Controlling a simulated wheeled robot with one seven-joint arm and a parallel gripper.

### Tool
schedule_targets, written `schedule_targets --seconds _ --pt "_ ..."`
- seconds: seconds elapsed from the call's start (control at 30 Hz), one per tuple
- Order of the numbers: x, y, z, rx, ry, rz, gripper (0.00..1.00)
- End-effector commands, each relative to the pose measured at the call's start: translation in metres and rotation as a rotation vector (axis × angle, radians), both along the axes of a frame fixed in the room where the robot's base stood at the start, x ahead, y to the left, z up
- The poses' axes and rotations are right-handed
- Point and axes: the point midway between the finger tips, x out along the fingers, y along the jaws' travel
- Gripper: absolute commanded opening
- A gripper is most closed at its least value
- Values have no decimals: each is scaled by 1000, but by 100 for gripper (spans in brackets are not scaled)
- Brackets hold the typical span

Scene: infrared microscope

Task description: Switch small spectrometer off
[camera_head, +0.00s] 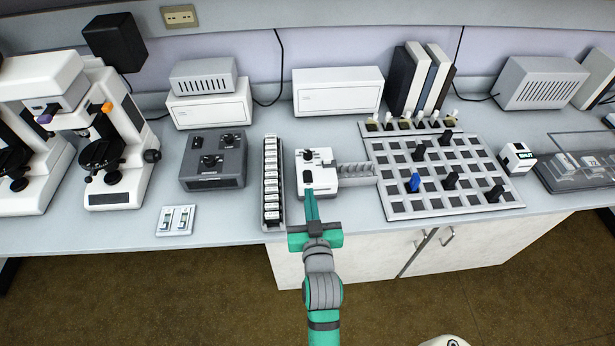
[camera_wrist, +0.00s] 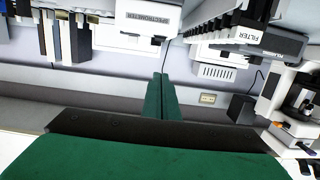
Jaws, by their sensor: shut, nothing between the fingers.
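The small spectrometer (camera_head: 327,178) is a white box near the front of the bench, with a black knob and a dark switch on its top. In the wrist view its label "SPECTROMETER" (camera_wrist: 150,17) shows at the top edge. My gripper (camera_head: 310,195) is shut and empty, with its green fingers together at the spectrometer's front edge, just below the dark switch. I cannot tell whether the tips touch it. The fingers also show in the wrist view (camera_wrist: 160,78). Which way the switch is set is too small to tell.
A rack of labelled filters (camera_head: 271,205) stands close on the left, and a perforated tray (camera_head: 455,206) with pegs lies on the right. A dark grey box with knobs (camera_head: 214,178) and microscopes (camera_head: 120,190) are further left. White boxes (camera_head: 338,97) line the back.

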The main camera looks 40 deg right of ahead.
Motion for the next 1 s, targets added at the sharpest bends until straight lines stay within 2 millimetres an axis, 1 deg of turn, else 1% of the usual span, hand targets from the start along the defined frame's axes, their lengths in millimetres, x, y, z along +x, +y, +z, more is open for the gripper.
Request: schedule_targets --seconds 0.03,0.1,0.43,0.57,0.67,0.77,1.0 --pt "2 -5 4 -1 -3 -6 0" --pt "2 -8 5 -1 -3 -9 0" --pt "3 -9 5 -1 -3 -9 0" --pt "8 -12 5 -1 -4 -9 0" --pt "16 -17 4 -1 -4 -9 0" --pt "30 -25 2 -1 -4 -9 0" --pt "66 -48 -3 -1 -4 -9 0"
